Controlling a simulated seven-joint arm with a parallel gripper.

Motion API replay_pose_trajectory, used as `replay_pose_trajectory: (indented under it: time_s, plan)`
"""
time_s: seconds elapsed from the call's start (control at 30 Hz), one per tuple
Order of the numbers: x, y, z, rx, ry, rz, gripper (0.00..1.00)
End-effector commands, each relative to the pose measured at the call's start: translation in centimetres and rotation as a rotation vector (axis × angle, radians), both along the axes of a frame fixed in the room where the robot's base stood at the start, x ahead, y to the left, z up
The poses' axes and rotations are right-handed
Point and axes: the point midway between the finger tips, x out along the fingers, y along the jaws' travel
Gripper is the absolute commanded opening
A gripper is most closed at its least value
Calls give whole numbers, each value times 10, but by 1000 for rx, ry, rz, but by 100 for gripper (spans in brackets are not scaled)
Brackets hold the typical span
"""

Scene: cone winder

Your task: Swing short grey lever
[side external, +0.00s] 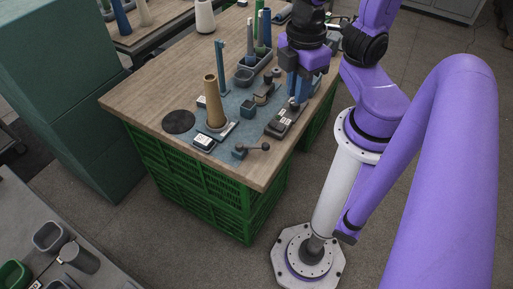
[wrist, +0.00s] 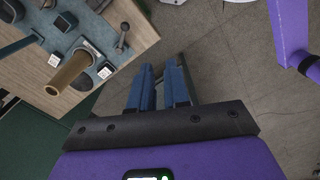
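The short grey lever (side external: 258,148) stands on a small blue-grey base near the front edge of the wooden table, with a dark ball at its end. In the wrist view the lever (wrist: 122,38) is at upper left, tilted, beside the table edge. My gripper (side external: 297,95) points down at the table's right side, above and to the right of the lever and apart from it. In the wrist view its two blue fingers (wrist: 159,75) have a narrow gap between them with bare floor showing through. Nothing is held.
A tan cone (side external: 214,98) stands left of the lever, by a small white-faced box (side external: 204,142). A dark block (side external: 284,122) lies right of it. A tall blue post (side external: 221,65) and grey bins (side external: 244,76) stand behind. Left front tabletop is clear, except a black disc (side external: 179,122).

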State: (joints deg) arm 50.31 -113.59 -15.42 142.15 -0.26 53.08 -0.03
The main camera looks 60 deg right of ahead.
Motion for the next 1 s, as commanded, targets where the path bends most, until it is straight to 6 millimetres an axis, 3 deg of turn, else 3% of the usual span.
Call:
replay_pose_trajectory:
  time_s: [0.47, 1.0]
  plan:
    - [41, 66, -44, -390, 95, 167, 0]
    - [63, 129, -142, -873, 168, 363, 0]
